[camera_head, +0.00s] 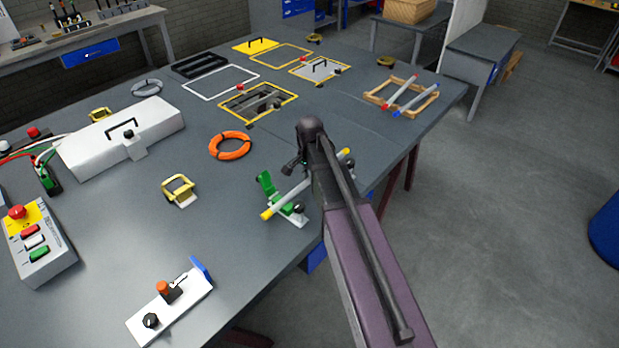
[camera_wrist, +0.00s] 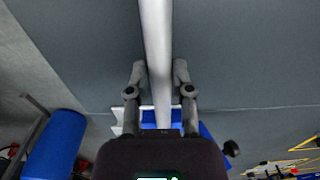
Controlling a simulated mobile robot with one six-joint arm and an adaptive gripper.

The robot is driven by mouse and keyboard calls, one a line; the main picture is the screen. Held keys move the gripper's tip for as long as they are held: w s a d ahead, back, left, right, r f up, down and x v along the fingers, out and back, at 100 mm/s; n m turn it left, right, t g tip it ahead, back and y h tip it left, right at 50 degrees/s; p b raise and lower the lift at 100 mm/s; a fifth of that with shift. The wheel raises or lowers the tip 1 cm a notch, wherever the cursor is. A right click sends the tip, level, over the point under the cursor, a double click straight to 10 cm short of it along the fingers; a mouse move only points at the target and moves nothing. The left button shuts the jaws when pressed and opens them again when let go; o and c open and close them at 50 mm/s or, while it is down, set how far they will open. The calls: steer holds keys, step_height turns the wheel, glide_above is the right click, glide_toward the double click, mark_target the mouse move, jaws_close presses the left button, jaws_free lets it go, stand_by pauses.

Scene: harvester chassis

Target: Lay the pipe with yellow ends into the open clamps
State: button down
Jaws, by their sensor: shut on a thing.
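The pipe with yellow ends (camera_head: 288,198) slants across the front right of the table, its near yellow end low and its far yellow end showing past my arm. A green clamp (camera_head: 266,184) stands raised and open on a white base (camera_head: 289,219) beside the pipe's near part, with a black knob. The pipe passes over or along this base; I cannot tell whether it rests in it. My arm hides the pipe's middle and most of the other clamp. In the wrist view the grey pipe (camera_wrist: 154,35) runs between the fingers of my gripper (camera_wrist: 159,72), shut on it.
An orange ring (camera_head: 230,145) and a yellow-handled part (camera_head: 179,190) lie to the left. A wooden frame (camera_head: 379,99) with red- and blue-ended pipes stands behind. A white fixture (camera_head: 185,311) is at the front. The table's right edge is close to my arm.

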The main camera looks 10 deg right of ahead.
steer(key=shift+f, duration=0.15)
steer(key=shift+c, duration=2.2)
jaws_free()
step_height(320, 180, up, 11)
steer(key=p, duration=1)
steer(key=shift+p, duration=0.3)
steer(key=shift+f, duration=0.15)
steer(key=s+n, duration=1.1)
steer(key=s, duration=0.5)
steer(key=shift+a, duration=0.35)
